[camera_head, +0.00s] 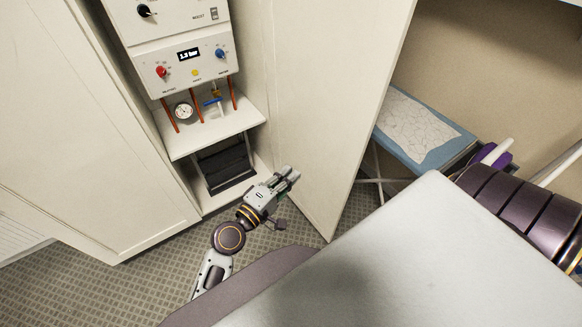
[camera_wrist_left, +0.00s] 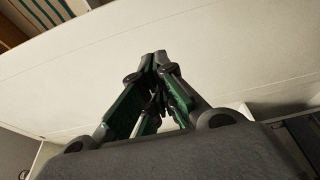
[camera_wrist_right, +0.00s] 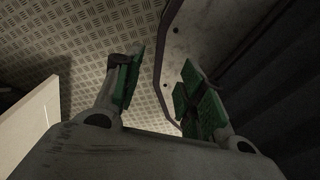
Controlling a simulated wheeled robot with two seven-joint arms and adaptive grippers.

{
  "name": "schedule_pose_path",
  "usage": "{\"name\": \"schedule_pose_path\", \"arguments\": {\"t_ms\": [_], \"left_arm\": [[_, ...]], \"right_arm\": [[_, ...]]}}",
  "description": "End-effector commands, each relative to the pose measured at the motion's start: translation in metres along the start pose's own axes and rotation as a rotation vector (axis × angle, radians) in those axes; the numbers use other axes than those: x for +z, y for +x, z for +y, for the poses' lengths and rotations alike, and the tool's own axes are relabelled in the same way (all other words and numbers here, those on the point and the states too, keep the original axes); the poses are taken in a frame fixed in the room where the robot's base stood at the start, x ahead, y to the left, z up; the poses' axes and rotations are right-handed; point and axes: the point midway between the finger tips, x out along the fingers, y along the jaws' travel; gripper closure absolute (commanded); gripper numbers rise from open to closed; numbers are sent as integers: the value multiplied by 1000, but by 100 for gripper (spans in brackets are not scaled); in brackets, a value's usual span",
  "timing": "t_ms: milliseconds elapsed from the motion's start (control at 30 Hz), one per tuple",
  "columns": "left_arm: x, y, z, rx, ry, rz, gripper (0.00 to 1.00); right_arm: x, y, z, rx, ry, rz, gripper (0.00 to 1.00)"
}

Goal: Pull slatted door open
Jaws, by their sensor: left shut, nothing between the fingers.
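A tall cream door (camera_head: 335,80) stands swung out on the right side of an open cupboard (camera_head: 190,215). The face I see in the head view is plain; no slats show on it. My left gripper (camera_head: 294,174) is shut and empty, beside the lower part of this face, on the cupboard side. Whether it touches the door I cannot tell. In the left wrist view a broad pale panel (camera_wrist_left: 220,45), apparently the door, fills the space beyond the closed fingertips (camera_wrist_left: 159,58). My right gripper (camera_wrist_right: 165,80) is open and empty above patterned floor; the head view does not show it.
A boiler unit (camera_head: 175,50) with copper pipes and a gauge (camera_head: 183,110) sits in the cupboard above a shelf (camera_head: 212,132). A dark object (camera_head: 226,166) stands below. Right of the door is a blue-edged board (camera_head: 425,150) on crossed legs. Patterned floor (camera_head: 120,285) is clear at lower left.

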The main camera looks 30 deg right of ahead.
Motion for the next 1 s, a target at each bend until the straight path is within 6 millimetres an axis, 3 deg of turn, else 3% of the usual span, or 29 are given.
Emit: {"name": "schedule_pose_path", "arguments": {"t_ms": [400,900,1000], "left_arm": [[13,-38,-1,0,1,1,100],[16,-46,0,0,0,1,100],[16,-45,0,1,0,1,100]], "right_arm": [[-2,7,-15,-15,5,3,60],[0,8,-6,-6,1,1,60],[0,8,-5,-5,0,1,70]]}}
